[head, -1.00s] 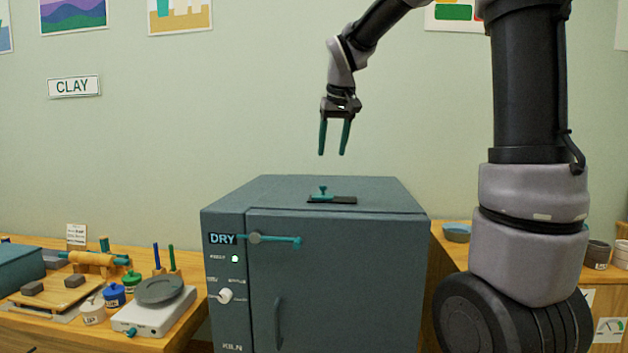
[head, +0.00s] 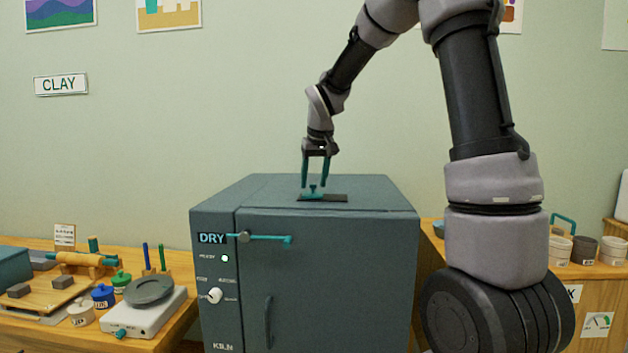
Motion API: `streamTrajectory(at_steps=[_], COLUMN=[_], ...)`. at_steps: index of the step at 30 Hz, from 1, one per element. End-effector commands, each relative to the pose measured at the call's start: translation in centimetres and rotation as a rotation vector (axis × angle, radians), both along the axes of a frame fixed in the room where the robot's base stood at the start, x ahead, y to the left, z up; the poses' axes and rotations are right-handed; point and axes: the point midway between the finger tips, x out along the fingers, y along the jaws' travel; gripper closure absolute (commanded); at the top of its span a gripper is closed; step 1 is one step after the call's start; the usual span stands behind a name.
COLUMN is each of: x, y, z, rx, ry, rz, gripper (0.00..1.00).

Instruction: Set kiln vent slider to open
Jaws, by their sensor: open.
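The kiln (head: 330,275) is a blue-grey box in the middle of the head view, with a closed front door. On its top lies a dark vent plate (head: 335,198) with a small teal slider knob (head: 313,190) at the plate's left part. My gripper (head: 314,185) points down over the knob. Its two teal fingers are open and appear to stand either side of the knob; I cannot tell whether they touch it.
The left table (head: 165,335) holds a scale (head: 150,303), jars and tools. Several pots (head: 585,250) stand on the right table. The air above the kiln is otherwise clear.

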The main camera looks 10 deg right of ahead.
Motion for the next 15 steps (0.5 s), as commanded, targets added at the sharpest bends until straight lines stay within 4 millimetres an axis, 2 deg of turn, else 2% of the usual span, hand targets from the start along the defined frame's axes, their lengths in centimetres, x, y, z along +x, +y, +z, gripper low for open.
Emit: streamTrajectory(at_steps=[5,9,10,15], x=[-0.01,-0.02,-0.03,-0.03], y=[0.0,-0.01,-0.01,-0.01], z=[0.01,0.02,0.02,0.03], rx=[0.0,0.0,0.0,0.0], ry=[0.0,0.0,0.0,0.0], rz=[0.0,0.0,0.0,0.0], gripper=[0.43,0.97,1.0,1.0])
